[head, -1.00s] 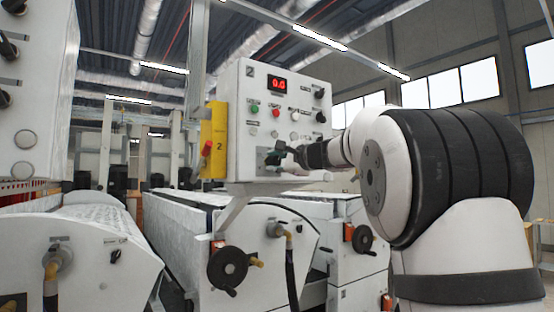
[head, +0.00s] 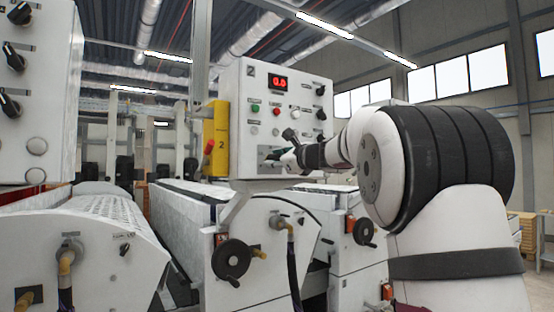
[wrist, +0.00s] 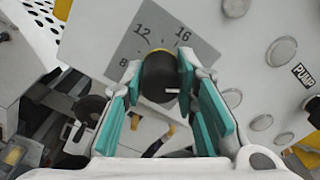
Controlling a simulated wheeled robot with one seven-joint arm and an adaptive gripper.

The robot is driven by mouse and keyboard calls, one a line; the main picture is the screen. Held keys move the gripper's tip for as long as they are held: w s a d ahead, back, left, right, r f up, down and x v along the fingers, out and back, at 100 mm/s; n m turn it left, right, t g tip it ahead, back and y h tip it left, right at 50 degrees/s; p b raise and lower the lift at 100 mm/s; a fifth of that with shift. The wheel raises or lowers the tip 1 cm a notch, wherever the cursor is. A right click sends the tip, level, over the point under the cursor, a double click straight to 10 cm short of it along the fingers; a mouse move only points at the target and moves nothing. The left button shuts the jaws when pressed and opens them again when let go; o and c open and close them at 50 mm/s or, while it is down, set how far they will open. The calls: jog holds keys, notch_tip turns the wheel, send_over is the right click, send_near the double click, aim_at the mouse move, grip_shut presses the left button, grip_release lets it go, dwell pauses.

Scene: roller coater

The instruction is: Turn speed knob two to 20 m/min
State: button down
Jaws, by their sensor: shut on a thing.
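The control box (head: 240,95) carries a "2" label and a red display (head: 278,82) that reads 0.0. In the wrist view a black knob (wrist: 160,78) sits at the dial plate (wrist: 133,45), where 8, 12 and 16 are legible. The 20 mark is not visible. A short white mark shows on the knob's right side. My gripper (wrist: 160,82) has its teal-padded fingers on either side of the knob, shut on it. In the head view my gripper (head: 280,158) is at the lower front of the box and hides the knob there.
Push buttons and black switches (head: 320,90) are above the dial on the box. A yellow box (head: 216,138) with a red knob is on its left side. Handwheels (head: 231,259) project from the rollers below. A "PUMP" label (wrist: 303,74) is at the right in the wrist view.

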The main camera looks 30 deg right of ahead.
jog(key=shift+d, duration=0.1)
dwell(0.3)
jog(key=c, duration=1.3)
grip_release()
jog(key=s, duration=1.2)
jog(key=shift+d, duration=0.15)
